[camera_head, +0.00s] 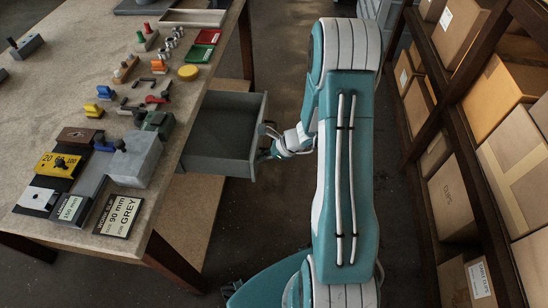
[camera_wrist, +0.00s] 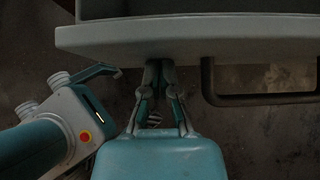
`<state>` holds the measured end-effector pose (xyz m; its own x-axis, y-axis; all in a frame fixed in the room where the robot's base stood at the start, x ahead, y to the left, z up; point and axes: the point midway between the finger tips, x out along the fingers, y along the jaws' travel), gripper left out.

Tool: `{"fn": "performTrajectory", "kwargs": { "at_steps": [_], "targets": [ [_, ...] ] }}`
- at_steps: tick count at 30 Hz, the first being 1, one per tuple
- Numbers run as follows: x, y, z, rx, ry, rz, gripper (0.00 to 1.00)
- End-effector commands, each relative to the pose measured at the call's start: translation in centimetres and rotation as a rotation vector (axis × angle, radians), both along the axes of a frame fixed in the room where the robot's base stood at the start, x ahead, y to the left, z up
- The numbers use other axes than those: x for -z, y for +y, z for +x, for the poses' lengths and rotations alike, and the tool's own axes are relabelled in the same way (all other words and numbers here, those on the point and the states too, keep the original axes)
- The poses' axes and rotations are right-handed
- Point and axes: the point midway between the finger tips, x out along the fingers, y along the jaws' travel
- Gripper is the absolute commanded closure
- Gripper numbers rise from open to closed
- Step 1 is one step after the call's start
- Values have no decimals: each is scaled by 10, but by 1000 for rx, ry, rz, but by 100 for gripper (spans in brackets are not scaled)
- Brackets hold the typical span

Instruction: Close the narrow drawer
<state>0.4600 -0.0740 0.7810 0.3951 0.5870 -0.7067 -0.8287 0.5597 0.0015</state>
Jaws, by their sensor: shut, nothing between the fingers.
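The narrow grey drawer (camera_head: 259,112) stands pulled out from the right side of the workbench, and its inside looks empty. In the wrist view its front panel (camera_wrist: 200,38) runs across the top, with a dark bar handle (camera_wrist: 262,99) to the right. My gripper (camera_head: 268,152) is at the outer face of the drawer front, close to the handle. In the wrist view my gripper (camera_wrist: 159,72) has its fingers together, tips at the front panel, left of the handle. Nothing shows between them. I cannot tell whether the tips touch the panel.
The workbench top (camera_head: 75,90) holds small clamps, knobs, coloured trays and grey blocks. A sign (camera_head: 118,216) reads 90 mm GREY. A shelf with cardboard boxes (camera_head: 452,198) stands at the right, close to my arm.

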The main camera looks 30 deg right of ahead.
Motion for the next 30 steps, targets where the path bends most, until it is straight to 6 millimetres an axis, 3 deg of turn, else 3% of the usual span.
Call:
{"fn": "performTrajectory", "kwargs": {
  "at_steps": [9, 18, 24, 30],
  "targets": [
    [0, 86, 56, -8, -2, 1, 100],
    [0, 153, 102, -6, -3, 0, 100],
    [-1, 179, 120, -3, -2, 1, 100],
    [0, 188, 127, -1, -1, 0, 100]
  ]
}}
